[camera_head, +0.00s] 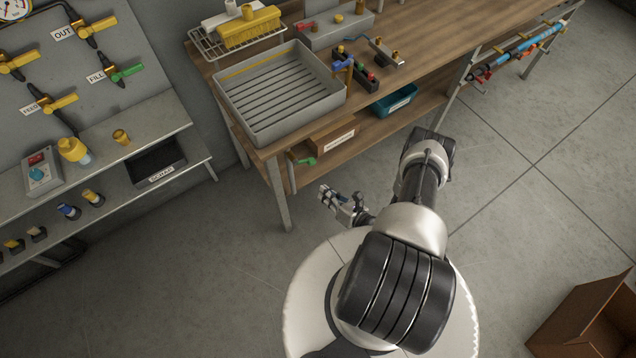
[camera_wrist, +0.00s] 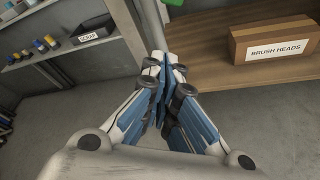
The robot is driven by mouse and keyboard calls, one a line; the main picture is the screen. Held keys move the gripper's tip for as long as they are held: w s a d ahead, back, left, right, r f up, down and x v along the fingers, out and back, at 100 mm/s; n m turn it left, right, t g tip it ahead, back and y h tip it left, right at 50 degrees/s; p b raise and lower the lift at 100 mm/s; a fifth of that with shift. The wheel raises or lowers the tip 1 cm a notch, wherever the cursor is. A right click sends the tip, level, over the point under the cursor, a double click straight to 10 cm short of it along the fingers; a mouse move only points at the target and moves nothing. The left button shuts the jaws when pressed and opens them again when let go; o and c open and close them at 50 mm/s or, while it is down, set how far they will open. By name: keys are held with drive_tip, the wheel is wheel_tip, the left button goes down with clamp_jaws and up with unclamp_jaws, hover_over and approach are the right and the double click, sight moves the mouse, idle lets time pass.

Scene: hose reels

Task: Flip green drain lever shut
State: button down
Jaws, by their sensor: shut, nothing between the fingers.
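The green drain lever (camera_head: 308,161) sits below the grey ribbed basin (camera_head: 252,121), near the front left leg of the wooden bench. A small piece of green, likely the same lever (camera_wrist: 178,3), shows at the top edge of the wrist view, cut off by the frame. My gripper (camera_head: 328,192) is shut and empty. It is in front of the bench, nearer the robot than the lever and apart from it. In the wrist view the fingertips (camera_wrist: 165,64) meet below the green piece, in front of a grey bench leg.
A brush heads box (camera_wrist: 275,40) stands on the bench's lower shelf, right of the fingers. A scrap bin (camera_head: 157,160) sits on the left shelf unit. Another green handle (camera_head: 127,72) is on the wall panel. An open cardboard box (camera_head: 590,318) lies at lower right.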

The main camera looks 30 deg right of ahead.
drive_tip(key=w+b, duration=0.1)
drive_tip(key=w, duration=0.7)
drive_tip(key=shift+w+r, duration=0.35)
drive_tip(key=shift+r, duration=0.1)
drive_tip(key=shift+d, duration=0.15)
